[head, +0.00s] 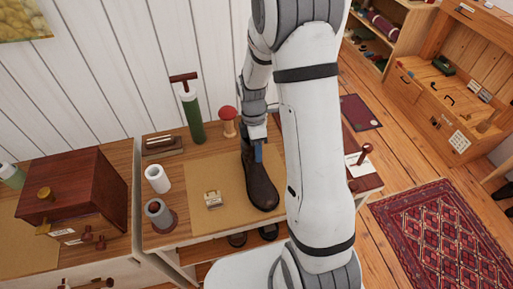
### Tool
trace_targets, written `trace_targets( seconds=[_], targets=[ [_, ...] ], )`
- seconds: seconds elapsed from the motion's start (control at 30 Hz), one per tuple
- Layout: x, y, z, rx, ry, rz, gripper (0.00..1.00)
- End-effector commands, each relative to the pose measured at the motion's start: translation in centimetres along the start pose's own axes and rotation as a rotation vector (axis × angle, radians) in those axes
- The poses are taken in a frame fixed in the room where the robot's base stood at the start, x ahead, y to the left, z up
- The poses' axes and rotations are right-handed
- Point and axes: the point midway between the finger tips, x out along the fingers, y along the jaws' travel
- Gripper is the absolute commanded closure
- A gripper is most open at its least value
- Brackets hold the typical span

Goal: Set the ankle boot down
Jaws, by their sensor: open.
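The dark ankle boot (262,188) stands upright on the tan mat (222,222) on the wooden bench, its toe toward the front edge. My gripper (257,150) is at the top of the boot's shaft, open. A blue part shows between the gripper and the boot. My white arm covers the right side of the bench and part of the boot's surroundings. Whether the fingers touch the shaft is too small to tell.
A green bottle-like pump (194,118), a red-topped wooden stand (228,120), a white roll (157,179) and a small metal buckle (212,199) stand around the boot. A dark wooden box (75,190) is at the left.

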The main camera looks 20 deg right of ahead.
Motion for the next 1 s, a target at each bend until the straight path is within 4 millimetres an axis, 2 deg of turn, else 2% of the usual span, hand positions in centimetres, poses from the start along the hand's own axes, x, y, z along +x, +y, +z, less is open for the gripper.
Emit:
trace_targets(
  seconds=[0.23, 0.7, 0.87, 1.0],
  targets=[
    [-1.2, 0.1, 0.0, 0.000, 0.000, 0.006, 0.59],
    [-10.4, 0.0, 0.0, 0.000, 0.000, 0.004, 0.59],
    [-11.9, -0.1, 0.0, 0.003, 0.000, 0.004, 0.59],
    [-13.3, -1.3, 0.0, 0.082, 0.002, 0.035, 0.59]
  ],
)
